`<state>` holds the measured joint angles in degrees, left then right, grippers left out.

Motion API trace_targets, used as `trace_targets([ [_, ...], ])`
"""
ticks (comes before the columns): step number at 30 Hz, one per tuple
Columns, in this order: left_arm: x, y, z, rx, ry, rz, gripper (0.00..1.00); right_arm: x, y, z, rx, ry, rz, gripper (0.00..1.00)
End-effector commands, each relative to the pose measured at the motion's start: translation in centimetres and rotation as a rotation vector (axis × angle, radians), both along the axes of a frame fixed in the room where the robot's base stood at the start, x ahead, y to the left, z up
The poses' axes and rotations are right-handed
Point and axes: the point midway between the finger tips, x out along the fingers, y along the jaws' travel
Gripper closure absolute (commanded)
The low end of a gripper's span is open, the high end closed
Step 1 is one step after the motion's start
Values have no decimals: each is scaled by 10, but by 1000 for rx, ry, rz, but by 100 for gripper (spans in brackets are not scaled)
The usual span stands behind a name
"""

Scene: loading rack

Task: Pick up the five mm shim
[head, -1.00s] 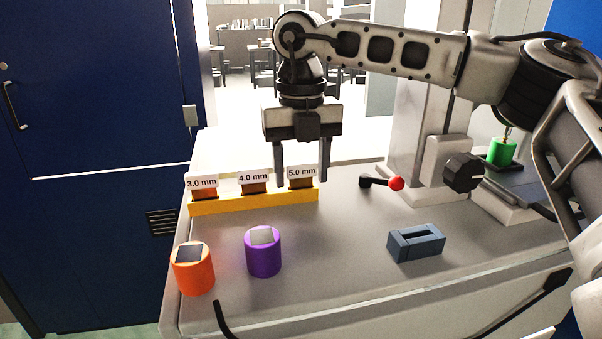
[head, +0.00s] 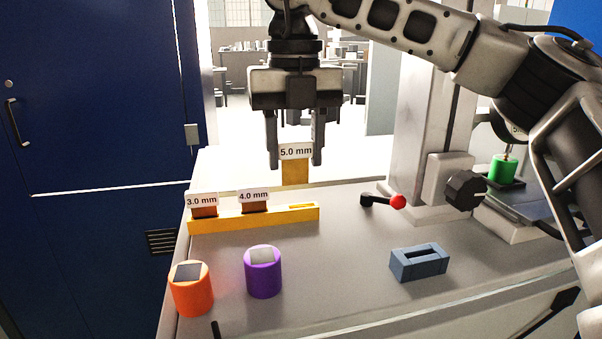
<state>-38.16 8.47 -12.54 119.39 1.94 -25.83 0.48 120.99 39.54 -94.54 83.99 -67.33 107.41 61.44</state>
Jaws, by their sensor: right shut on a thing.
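The five mm shim (head: 295,172) is a yellow-brown plate with a white label reading "5.0 mm". It is held upright above the yellow rack (head: 262,217), between the fingers of my right gripper (head: 295,158). The gripper points down and is shut on the shim. The right-hand slot of the rack, below the shim, is empty. The 3.0 mm shim (head: 204,212) and the 4.0 mm shim (head: 254,208) stand in the rack to the left. My left gripper is not in view.
An orange cylinder (head: 191,296) and a purple cylinder (head: 263,279) stand in front of the rack. A blue-grey slotted block (head: 420,262) lies on the right of the bench. A red-knobbed lever (head: 398,202), a black knob (head: 466,190) and a green cylinder (head: 502,168) are at the right.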

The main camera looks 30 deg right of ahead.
Motion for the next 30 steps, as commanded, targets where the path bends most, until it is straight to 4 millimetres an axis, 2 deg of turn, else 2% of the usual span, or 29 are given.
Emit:
trace_targets([
  [2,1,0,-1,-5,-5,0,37,-10,10,16,0,-5,3,79],
  [9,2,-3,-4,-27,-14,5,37,-48,43,36,-1,-3,2,79],
  [15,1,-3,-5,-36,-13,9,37,-67,60,49,0,-2,1,79],
  [21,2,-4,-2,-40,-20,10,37,-75,67,54,0,-1,-2,79],
  [30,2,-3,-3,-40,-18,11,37,-76,68,55,0,0,-2,79],
])
